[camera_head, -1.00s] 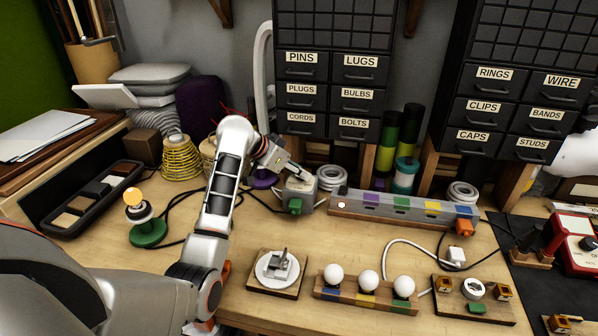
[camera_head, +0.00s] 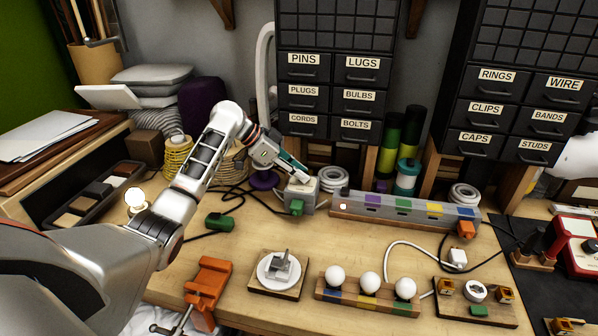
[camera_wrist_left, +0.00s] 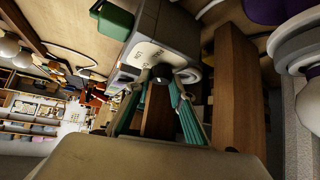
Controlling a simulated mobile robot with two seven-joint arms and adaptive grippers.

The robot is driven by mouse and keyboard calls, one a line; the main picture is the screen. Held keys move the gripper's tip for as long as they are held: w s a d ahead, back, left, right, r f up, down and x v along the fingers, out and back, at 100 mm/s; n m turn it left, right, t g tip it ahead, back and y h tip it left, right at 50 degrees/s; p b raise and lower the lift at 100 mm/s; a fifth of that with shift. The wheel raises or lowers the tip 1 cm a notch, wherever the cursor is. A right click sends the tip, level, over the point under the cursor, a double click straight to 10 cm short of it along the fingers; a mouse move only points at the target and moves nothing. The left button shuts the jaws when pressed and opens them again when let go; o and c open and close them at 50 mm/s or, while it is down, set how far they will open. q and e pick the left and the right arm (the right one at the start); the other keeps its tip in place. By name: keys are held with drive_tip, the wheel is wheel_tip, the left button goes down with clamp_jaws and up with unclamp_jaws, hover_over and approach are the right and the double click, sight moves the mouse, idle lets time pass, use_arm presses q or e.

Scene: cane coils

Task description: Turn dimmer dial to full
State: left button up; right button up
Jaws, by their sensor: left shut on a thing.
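The dimmer (camera_head: 299,199) is a pale grey box with a green block at its front, standing at the back of the bench. In the left wrist view the dimmer box (camera_wrist_left: 170,28) is close, with dark markings on its face. My left gripper (camera_head: 304,179) reaches its top from the left. Its teal-padded fingers (camera_wrist_left: 162,74) are shut on the dial, which they mostly hide. My right gripper is not in view.
A power strip (camera_head: 400,207) with coloured squares lies right of the dimmer. Labelled drawers (camera_head: 330,96) stand behind. A round white fixture (camera_head: 279,268), a rack with white bulbs (camera_head: 370,283) and an orange clamp (camera_head: 207,283) are in front. Dark cords cross the bench left of the dimmer.

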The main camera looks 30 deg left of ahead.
use_arm(q)
drive_tip(key=o, duration=1.1)
drive_tip(key=shift+d, duration=0.1)
drive_tip(key=v, duration=1.2)
drive_tip(key=shift+f, duration=0.1)
